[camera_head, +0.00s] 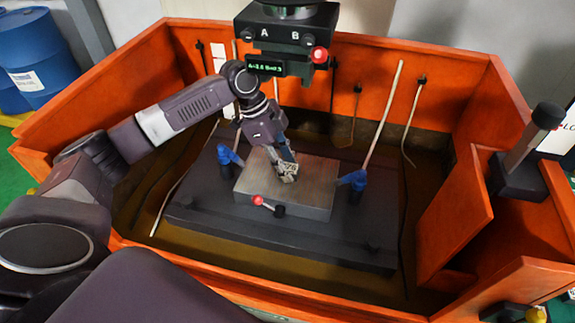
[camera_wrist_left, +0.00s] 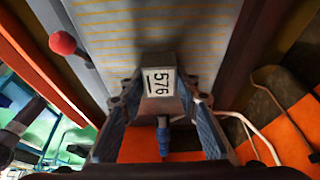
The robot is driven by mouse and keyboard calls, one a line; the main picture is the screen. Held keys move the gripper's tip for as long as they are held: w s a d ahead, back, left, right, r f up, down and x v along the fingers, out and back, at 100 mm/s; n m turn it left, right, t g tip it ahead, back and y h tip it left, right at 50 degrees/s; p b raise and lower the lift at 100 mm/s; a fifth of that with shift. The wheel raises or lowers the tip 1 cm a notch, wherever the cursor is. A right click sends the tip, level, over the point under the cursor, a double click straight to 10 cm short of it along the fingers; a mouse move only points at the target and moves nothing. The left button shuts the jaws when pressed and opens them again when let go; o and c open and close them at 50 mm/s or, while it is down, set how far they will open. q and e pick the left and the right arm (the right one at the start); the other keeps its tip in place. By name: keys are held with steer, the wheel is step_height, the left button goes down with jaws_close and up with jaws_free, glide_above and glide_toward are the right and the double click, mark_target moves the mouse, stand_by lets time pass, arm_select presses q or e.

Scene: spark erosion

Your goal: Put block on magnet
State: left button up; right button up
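The magnet (camera_head: 310,199) is a grey plate with a finely striped top, lying on a dark base in the orange tank. It fills the top of the left wrist view (camera_wrist_left: 150,25). The block (camera_head: 288,172) is small and metallic, with a white label. Whether the block touches the magnet is unclear. My right gripper is not visible.
A red-knobbed lever (camera_head: 258,200) stands at the magnet's front edge. Blue nozzles (camera_head: 227,156) (camera_head: 355,179) flank the magnet. The machine head (camera_head: 290,40) hangs above and behind my gripper. The orange tank walls (camera_head: 455,225) surround the area. The magnet's right side is bare.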

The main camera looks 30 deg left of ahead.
arm_select(q)
steer(key=o, duration=0.3)
steer(key=shift+s+d+r, duration=0.1)
steer(key=shift+s, duration=0.05)
steer(key=shift+o, duration=0.2)
steer(key=shift+r, duration=0.2)
steer(key=b+v, duration=0.3)
steer(key=v, duration=0.8)
steer(key=shift+a+r, duration=0.3)
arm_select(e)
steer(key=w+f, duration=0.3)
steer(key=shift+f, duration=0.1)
